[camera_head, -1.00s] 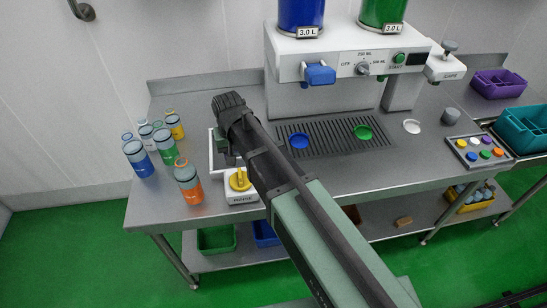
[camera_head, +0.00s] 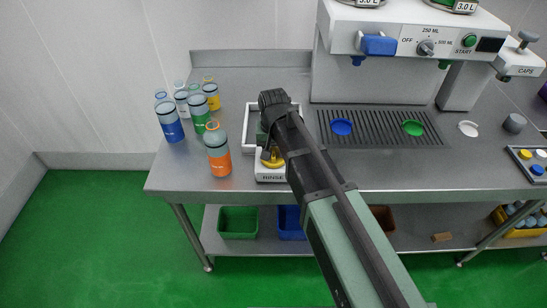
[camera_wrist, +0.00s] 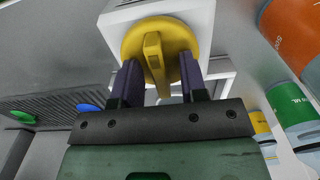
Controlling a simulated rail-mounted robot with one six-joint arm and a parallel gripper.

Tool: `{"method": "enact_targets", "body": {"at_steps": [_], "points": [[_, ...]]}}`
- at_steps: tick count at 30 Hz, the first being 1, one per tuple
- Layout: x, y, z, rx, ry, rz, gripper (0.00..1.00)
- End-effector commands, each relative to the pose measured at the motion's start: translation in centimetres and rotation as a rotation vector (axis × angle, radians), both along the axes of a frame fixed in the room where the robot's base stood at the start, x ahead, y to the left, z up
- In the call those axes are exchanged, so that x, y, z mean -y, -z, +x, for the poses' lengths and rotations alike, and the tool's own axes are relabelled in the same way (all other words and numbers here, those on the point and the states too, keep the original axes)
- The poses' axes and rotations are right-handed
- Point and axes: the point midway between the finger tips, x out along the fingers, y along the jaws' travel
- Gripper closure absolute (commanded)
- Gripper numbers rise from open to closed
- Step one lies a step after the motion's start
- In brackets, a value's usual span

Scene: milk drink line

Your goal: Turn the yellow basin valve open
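The yellow basin valve (camera_head: 272,163) is a round knob with a raised bar handle, on the white box (camera_head: 271,178) labelled RINSE. My arm partly hides it in the head view. In the wrist view the valve (camera_wrist: 160,48) fills the top middle, its bar handle pointing down between my fingers. My gripper (camera_wrist: 159,64) is open, its two dark fingers on either side of the handle. A gap shows between each finger and the handle. The gripper (camera_head: 265,148) hangs over the valve.
A white-framed basin (camera_head: 250,113) lies behind the box. An orange-labelled bottle (camera_head: 217,157) stands close to its left, with several others behind. The dispenser (camera_head: 405,40) and drip grate (camera_head: 375,135) are to the right. Coloured bins (camera_head: 238,222) sit below.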

Motion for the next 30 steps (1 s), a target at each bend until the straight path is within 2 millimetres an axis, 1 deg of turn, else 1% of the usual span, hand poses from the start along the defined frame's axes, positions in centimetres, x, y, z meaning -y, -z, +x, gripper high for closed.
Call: {"method": "enact_targets", "body": {"at_steps": [4,5,12,22,30], "points": [[0.01,-0.2,0.0,0.0,0.0,0.0,0.61],[0.01,-0.21,-0.01,0.0,0.0,0.0,0.64],[0.01,-0.2,-0.01,0.0,0.0,0.0,1.0],[0.01,-0.19,-0.01,0.0,-0.02,0.0,1.0],[0.0,-0.16,-0.04,-0.002,-0.142,-0.001,1.0]]}}
